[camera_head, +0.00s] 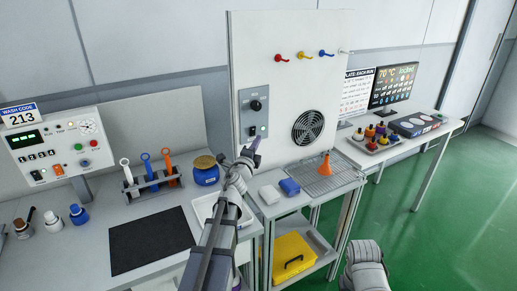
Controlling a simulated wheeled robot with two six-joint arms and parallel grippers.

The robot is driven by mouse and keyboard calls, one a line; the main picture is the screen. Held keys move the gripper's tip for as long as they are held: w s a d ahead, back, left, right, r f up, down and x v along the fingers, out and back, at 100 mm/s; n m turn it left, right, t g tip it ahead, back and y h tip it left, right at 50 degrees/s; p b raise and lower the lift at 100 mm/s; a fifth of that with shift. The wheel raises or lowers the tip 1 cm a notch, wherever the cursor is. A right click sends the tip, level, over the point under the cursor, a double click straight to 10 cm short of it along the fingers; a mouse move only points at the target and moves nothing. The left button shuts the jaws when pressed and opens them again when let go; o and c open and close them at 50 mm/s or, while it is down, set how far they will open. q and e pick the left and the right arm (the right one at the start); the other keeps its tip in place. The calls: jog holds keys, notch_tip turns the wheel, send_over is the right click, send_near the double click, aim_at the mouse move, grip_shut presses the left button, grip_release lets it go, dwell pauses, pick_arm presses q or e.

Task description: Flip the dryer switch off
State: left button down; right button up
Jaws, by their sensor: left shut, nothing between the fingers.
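The dryer is a tall white panel (285,80) behind the work surface, with a round fan grille (308,127). A grey control plate (246,97) on it carries a black knob (256,105) and, lower down, a small dark switch (252,131) beside a green-lit spot. My left gripper (254,147) is shut and empty, just below the switch, with purple at its fingers. I cannot tell whether it touches the plate. Part of my right arm (365,268) shows at the bottom; its gripper is not visible.
A white block, a blue block (289,187) and a wire rack (330,180) with an orange funnel (325,165) stand to the right. A blue jar (205,174) and a tool holder (152,186) stand left. The black mat (150,240) is clear.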

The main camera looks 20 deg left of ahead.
aim_at(255, 128)
pick_arm(q)
jog(key=w+a, duration=0.1)
jog(key=a, duration=0.1)
jog(key=w+a, duration=0.1)
jog(key=shift+w+a+r, duration=0.1)
jog(key=shift+w+r, duration=0.15)
jog(key=shift+w, duration=0.35)
pick_arm(e)
jog(key=shift+w+a+r, duration=0.2)
jog(key=shift+w+r, duration=0.05)
jog(key=shift+w, duration=0.05)
pick_arm(q)
jog(key=shift+w+a+r+p, duration=0.25)
jog(key=shift+a+p, duration=0.05)
jog(key=shift+p, duration=0.15)
jog(key=shift+s, duration=0.1)
pick_arm(e)
jog(key=shift+r, duration=0.15)
pick_arm(q)
jog(key=shift+d, duration=0.1)
